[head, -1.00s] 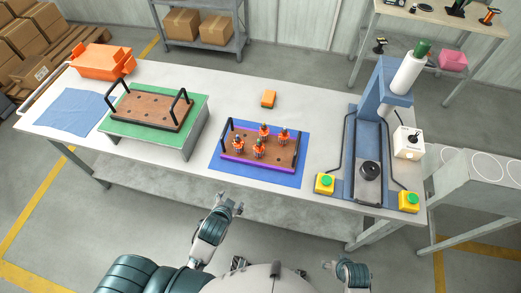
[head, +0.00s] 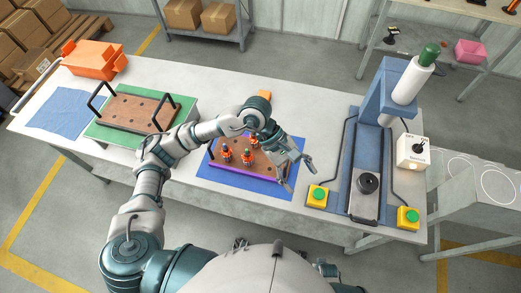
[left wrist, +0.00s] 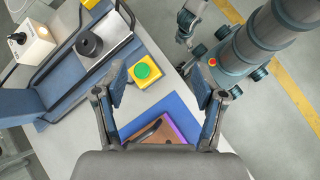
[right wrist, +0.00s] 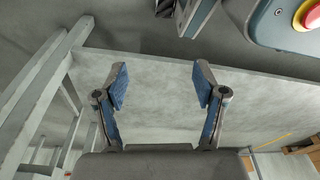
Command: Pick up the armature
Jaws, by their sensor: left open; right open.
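Small orange armatures (head: 247,157) with dark shafts stand upright on a brown, purple-edged tray (head: 232,175) lying on a blue mat (head: 213,173). My left forearm and gripper cover part of the tray, so not every armature can be seen. My left gripper (head: 302,177) is open and empty above the mat's right side, to the right of the armatures. In the left wrist view its open fingers (left wrist: 160,85) are above the mat edge and a corner of the tray (left wrist: 165,128); no armature shows there. My right gripper (right wrist: 160,85) is open and empty, low by the table's underside.
A press (head: 385,115) with a black round fixture (head: 368,183) and two green-buttoned yellow boxes (head: 318,195) stands at the right. A green stand with another handled tray (head: 128,110), a blue cloth (head: 60,112) and an orange bin (head: 95,60) are at the left.

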